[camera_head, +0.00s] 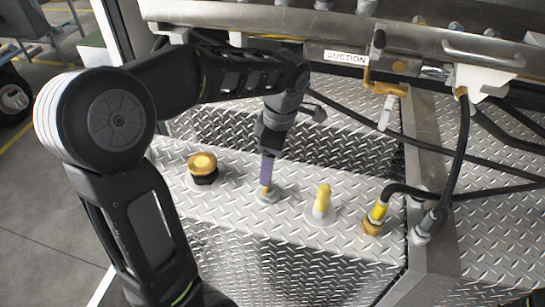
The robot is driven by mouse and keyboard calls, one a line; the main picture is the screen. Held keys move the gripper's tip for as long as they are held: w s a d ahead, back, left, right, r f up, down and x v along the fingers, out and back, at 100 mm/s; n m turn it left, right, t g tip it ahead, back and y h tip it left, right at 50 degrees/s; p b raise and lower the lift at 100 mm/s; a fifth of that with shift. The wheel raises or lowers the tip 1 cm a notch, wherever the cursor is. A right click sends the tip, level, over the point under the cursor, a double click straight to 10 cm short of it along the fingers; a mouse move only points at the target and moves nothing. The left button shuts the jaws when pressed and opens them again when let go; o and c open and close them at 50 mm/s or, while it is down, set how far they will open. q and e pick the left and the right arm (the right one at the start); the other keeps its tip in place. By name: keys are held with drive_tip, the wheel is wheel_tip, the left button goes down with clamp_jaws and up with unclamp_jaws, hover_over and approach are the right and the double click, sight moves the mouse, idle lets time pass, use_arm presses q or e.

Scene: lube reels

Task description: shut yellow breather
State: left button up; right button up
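A yellow upright fitting (322,201) stands on a round base on the diamond-plate ledge, right of centre. A round yellow cap on a black body (203,166) stands on the ledge to the left. I cannot tell from the picture which one is called the breather. My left gripper (269,150) points down between them, at the top of a slim purple upright piece (267,172) with a brassy foot. It is apart from both yellow things. Its fingers are too small and dark to show whether they are open or shut. My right gripper is not in view.
A hose with a yellow band and brass end (376,217) joins the ledge at right. Black hoses cross behind and to the right. A brass valve (384,86) hangs beside the SUCTION label (346,57). The ledge (235,205) is bare in front.

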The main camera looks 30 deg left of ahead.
use_arm(q)
drive_tip(key=f, duration=0.5)
drive_tip(key=a+f, duration=0.1)
drive_tip(key=f, duration=0.1)
drive_tip(key=shift+s+f+p, duration=0.2)
drive_tip(key=shift+p, duration=0.2)
drive_tip(key=c, duration=1.4)
drive_tip(key=m, duration=0.4)
drive_tip(key=shift+d+b, duration=0.1)
drive_tip(key=shift+b, duration=0.25)
drive_tip(key=shift+c, duration=0.2)
drive_tip(key=shift+m+t, duration=0.4)
drive_tip(key=shift+m, duration=0.8)
